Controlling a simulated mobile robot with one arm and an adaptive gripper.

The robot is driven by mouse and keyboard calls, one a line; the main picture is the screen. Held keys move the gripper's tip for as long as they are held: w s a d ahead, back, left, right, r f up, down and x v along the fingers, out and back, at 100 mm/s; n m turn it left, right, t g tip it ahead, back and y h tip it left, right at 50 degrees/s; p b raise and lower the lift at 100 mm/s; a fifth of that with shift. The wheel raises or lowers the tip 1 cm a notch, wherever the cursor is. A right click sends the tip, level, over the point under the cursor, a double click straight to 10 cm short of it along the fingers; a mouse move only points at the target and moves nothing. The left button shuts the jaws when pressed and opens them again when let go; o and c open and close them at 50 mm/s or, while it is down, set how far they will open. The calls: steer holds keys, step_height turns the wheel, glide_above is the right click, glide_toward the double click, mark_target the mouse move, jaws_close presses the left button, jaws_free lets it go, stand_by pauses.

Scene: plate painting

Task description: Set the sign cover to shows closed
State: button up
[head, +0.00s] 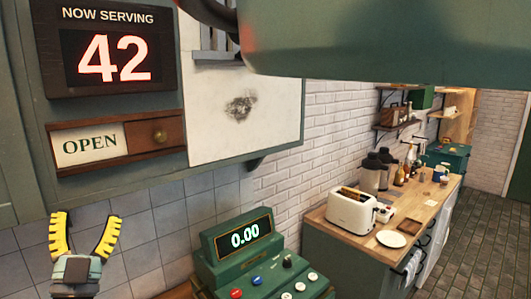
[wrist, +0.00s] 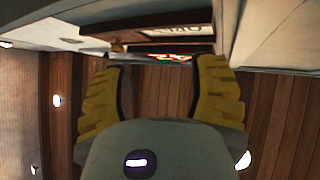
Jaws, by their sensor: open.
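The sign (head: 90,144) is a wooden-framed panel on the green wall. Its white left part reads OPEN. The wooden sliding cover (head: 143,138), with a round brass knob (head: 159,136), sits over the right part and hides what is under it. My gripper (head: 86,218) is below the sign's left part, fingers pointing up, open and empty, apart from the sign. In the wrist view the yellow fingers (wrist: 157,62) are spread. The sign's white panel (wrist: 180,29) shows there at the top with part of its lettering, and the knob (wrist: 118,46) shows near the left finger.
A NOW SERVING display (head: 108,50) reading 42 hangs just above the sign. A smudged white board (head: 235,125) is to its right. A green register (head: 240,250) stands low, right of my gripper. A counter with a toaster (head: 352,210) is further right.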

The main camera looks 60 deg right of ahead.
steer(key=d+m+g+y+b, duration=0.1)
steer(key=d+m+g+y, duration=0.2)
steer(key=d, duration=1.4)
steer(key=s+d+r+n+t+y, duration=0.2)
steer(key=s+d+r+n+y, duration=0.15)
steer(key=r, duration=0.35)
steer(key=n+y, duration=0.9)
steer(key=n, duration=0.3)
glide_toward(161, 135)
steer(key=shift+t+y, duration=0.25)
steer(key=shift+t, duration=0.05)
steer(key=p+x, duration=0.1)
steer(key=x, duration=0.8)
steer(key=shift+d+f, duration=0.15)
steer(key=shift+x, duration=0.75)
steer(key=shift+f, duration=0.1)
jaws_close()
